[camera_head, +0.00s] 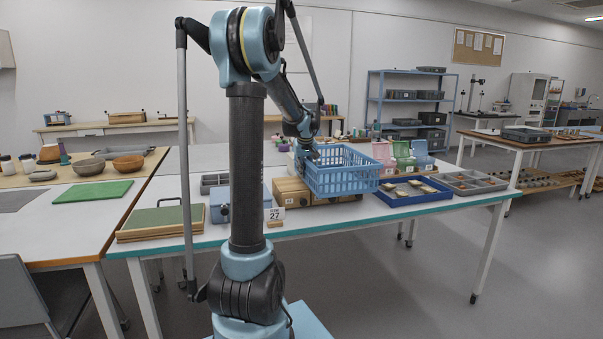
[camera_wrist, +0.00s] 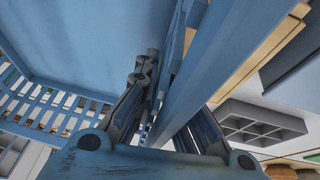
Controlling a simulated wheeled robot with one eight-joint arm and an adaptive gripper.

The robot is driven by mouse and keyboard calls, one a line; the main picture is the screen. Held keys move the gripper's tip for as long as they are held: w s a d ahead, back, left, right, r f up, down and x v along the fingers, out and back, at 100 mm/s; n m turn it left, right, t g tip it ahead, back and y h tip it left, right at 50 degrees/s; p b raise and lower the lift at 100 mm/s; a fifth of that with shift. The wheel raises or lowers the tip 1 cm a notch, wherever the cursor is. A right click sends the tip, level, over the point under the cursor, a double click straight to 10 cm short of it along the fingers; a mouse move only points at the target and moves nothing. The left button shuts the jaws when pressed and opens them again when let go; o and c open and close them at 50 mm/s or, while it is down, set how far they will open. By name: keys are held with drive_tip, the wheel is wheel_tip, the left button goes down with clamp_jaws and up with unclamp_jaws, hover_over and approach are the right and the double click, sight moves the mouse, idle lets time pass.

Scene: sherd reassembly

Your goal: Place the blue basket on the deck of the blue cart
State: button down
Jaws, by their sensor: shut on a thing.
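The blue basket (camera_head: 350,178) has slatted sides and an open top. It is held above the front part of the long table, over a wooden box. My gripper (camera_head: 308,150) is at the basket's left rim, and its fingertips are partly hidden there. In the wrist view the basket (camera_wrist: 90,40) fills the upper left, and my gripper (camera_wrist: 148,125) is shut on its wall. I cannot make out a blue cart in either view.
A number 27 card (camera_head: 275,214) stands at the front. Floor (camera_head: 400,285) before the table is clear.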

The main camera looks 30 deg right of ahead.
drive_tip(key=c, duration=1.7)
unclamp_jaws()
